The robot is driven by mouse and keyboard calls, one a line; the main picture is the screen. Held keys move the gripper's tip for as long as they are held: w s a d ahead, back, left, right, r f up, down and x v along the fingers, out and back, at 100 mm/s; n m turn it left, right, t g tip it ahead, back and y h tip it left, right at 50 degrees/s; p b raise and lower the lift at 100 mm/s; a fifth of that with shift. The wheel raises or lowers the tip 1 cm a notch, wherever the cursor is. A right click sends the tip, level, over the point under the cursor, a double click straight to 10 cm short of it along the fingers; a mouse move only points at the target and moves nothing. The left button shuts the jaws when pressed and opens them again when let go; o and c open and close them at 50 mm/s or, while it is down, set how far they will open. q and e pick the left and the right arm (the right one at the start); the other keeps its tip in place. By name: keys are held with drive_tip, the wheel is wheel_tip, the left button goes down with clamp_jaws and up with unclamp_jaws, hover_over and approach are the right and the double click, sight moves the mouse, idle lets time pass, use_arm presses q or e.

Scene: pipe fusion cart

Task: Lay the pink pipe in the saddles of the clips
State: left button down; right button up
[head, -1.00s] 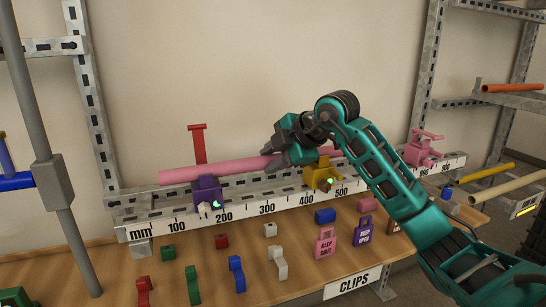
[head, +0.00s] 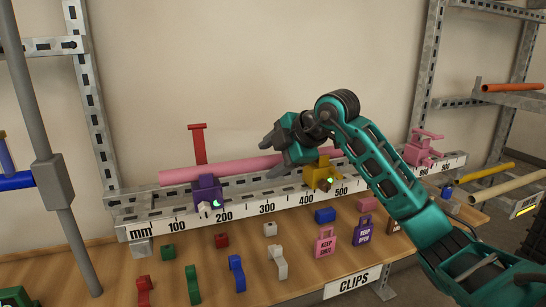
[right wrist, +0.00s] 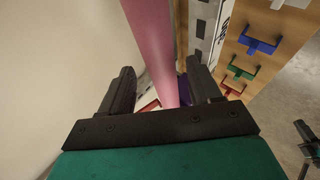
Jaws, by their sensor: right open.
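The pink pipe (head: 225,168) lies lengthwise along the rail (head: 262,196), over the purple clip (head: 207,192) and behind the yellow clip's (head: 322,176) upper part. Whether it is fully down in both saddles I cannot tell. My right gripper (head: 277,152) is open just above the pipe, left of the yellow clip, and hides part of the pipe. In the right wrist view the pipe (right wrist: 152,45) runs between the two spread fingers (right wrist: 160,75), with a gap on each side. A pink clip (head: 422,150) stands at the rail's right end. My left gripper is out of view.
A red upright piece (head: 198,145) stands behind the pipe. Several small coloured blocks and clip-shaped pieces lie on the wooden shelf (head: 215,270) below the rail, with a pink KEEP SHUT tag (head: 325,242). A grey post (head: 45,150) stands at left. The wall side above the pipe is clear.

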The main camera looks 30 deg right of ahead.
drive_tip(key=shift+f, duration=0.1)
drive_tip(key=v, duration=1.3)
drive_tip(key=shift+w+a, duration=0.1)
